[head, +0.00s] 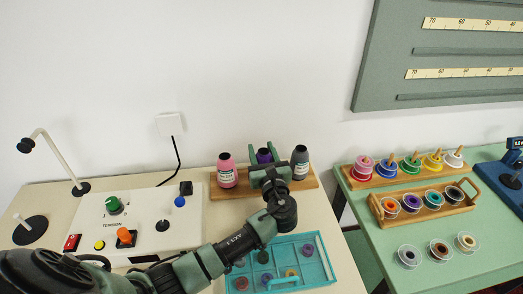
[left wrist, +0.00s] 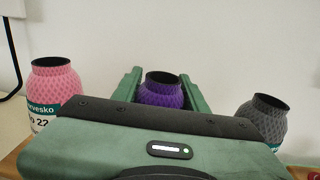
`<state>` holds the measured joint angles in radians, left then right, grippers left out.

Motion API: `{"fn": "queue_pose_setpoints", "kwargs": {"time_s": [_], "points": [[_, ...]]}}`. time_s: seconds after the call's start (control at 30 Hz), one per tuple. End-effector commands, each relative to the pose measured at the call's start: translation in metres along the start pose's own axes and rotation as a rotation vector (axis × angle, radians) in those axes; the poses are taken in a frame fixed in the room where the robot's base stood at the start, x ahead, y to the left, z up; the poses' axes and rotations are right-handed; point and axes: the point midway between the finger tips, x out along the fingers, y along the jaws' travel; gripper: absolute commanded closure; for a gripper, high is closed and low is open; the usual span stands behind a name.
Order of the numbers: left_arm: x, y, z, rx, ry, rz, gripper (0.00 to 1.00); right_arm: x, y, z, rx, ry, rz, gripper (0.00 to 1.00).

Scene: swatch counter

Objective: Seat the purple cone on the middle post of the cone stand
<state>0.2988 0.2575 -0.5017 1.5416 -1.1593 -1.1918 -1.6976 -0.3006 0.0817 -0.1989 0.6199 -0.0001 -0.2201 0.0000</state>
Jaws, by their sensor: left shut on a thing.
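The purple cone (head: 264,155) stands upright between the fingers of my left gripper (head: 263,157), which is shut on it. It shows in the left wrist view (left wrist: 161,94) with a green finger on each side and its dark open top upward. It is over the middle of the wooden cone stand (head: 309,182), between a pink cone (head: 227,172) and a grey cone (head: 299,163). My gripper body hides the purple cone's lower part and the middle post, so I cannot tell whether the cone touches the stand. My right gripper is not in view.
A teal compartment tray (head: 329,270) with bobbins lies under my left arm. A control panel (head: 92,223) with knobs is at left. Past a gap, a green table (head: 400,268) carries spool racks. The pink cone (left wrist: 56,83) and grey cone (left wrist: 262,117) flank my gripper.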

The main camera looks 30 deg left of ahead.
Motion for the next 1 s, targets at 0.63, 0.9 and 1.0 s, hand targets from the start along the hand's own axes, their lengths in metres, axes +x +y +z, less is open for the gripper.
{"fn": "queue_pose_setpoints", "kwargs": {"time_s": [0.63,0.9,1.0], "points": [[-0.001,0.0,0.0,0.0,0.001,0.0,0.32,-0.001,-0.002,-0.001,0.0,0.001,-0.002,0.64],[-0.035,0.0,0.003,0.001,0.005,-0.002,0.32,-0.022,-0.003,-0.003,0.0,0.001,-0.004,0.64],[-0.052,0.0,0.003,0.001,0.004,-0.002,0.32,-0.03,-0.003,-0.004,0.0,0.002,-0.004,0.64]]}}
